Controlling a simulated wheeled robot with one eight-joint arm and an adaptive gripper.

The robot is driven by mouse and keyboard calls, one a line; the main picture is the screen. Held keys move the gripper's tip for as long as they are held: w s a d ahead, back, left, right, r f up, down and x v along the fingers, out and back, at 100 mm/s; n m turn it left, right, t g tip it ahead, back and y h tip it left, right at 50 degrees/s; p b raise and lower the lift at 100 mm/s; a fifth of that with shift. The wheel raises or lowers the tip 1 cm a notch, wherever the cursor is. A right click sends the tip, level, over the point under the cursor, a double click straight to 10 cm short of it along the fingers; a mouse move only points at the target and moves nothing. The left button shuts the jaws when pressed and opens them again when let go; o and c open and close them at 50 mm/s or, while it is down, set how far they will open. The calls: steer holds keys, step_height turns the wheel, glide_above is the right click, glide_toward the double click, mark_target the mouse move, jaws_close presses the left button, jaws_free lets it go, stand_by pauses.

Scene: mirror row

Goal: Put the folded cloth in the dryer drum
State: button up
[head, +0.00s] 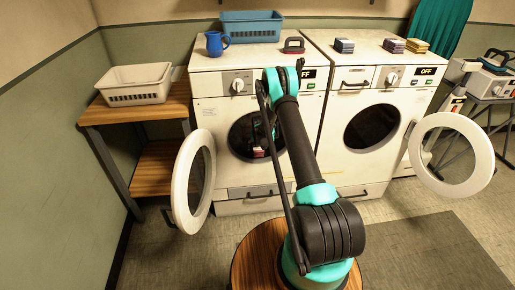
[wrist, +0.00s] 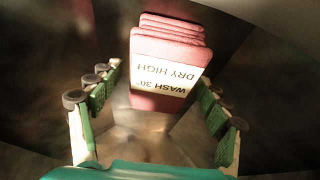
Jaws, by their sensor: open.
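The folded cloth (wrist: 168,48) is a pink-red stack with a pale label reading "WASH 30 DRY HIGH", upside down in the wrist view. It lies beyond my gripper (wrist: 158,80), whose green-padded fingers are spread wide and empty. The cloth seems to be inside a dark metal drum. In the head view my arm reaches toward the open left machine (head: 215,112), and a small pink patch (head: 258,152) shows in its dark opening. My gripper is mostly hidden there. The right machine (head: 345,172) also has its round door open and a dark drum. Which one is the dryer I cannot tell.
The left machine's open door (head: 179,190) swings out at the left; the right machine's door (head: 487,160) swings out at the right. A white basket (head: 135,98) stands on a wooden table. A blue jug (head: 214,47), a blue crate (head: 281,27) and folded stacks (head: 343,45) sit on top.

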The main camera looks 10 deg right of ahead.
steer(key=v, duration=0.3)
steer(key=s, duration=1.1)
steer(key=shift+s, duration=0.3)
steer(key=s+d+f+v, duration=0.1)
steer(key=s+v, duration=0.2)
steer(key=v, duration=1.1)
steer(key=s+d+f+v, duration=0.1)
steer(key=s+d+v, duration=0.1)
steer(key=v, duration=1.3)
steer(key=s+r, duration=0.2)
steer(key=s, duration=1)
steer(key=s+d+r, duration=0.1)
steer(key=s+r, duration=0.1)
steer(key=s, duration=1)
steer(key=shift+s, duration=0.25)
steer(key=shift+c, duration=0.4)
